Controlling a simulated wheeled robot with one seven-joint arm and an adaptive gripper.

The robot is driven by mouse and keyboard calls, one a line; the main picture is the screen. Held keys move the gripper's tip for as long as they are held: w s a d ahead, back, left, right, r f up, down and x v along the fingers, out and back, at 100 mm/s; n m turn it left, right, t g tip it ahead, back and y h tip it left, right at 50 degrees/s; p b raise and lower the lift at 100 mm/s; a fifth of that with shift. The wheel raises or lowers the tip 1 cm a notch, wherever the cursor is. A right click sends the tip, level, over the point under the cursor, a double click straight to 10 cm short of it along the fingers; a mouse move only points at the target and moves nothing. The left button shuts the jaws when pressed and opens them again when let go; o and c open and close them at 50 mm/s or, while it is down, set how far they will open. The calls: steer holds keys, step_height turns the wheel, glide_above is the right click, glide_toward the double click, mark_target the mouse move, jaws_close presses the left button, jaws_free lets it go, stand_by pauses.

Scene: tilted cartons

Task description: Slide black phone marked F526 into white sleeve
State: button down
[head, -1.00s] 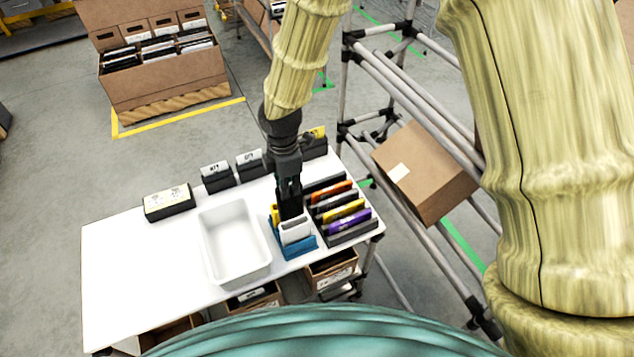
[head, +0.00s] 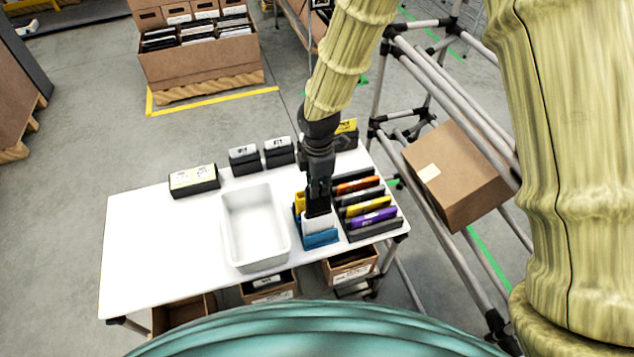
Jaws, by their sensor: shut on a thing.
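My gripper (head: 318,193) points down over the right part of the white table. It is shut on a black phone (head: 317,206) that stands upright below the fingers. The white sleeve (head: 318,224) stands upright in a blue holder (head: 320,240), directly under and in front of the phone. The phone's lower part is hidden behind or inside the sleeve; I cannot tell which. The F526 mark is not legible. A yellow piece (head: 300,201) shows in the holder, left of the gripper.
A dark rack (head: 374,231) with orange, yellow and purple items stands close on the right. A white tray (head: 257,265) lies left of the holder. Several black labelled boxes line the back edge. The table's left part (head: 150,250) is clear. A tilted carton (head: 458,185) rests on the pipe shelf.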

mark_target(318, 206)
steer(key=shift+f+b, duration=2.05)
steer(key=shift+f, duration=2.6)
steer(key=shift+f, duration=0.3)
steer(key=c, duration=1.4)
jaws_free()
step_height(318, 206, up, 12)
steer(key=shift+r, duration=0.1)
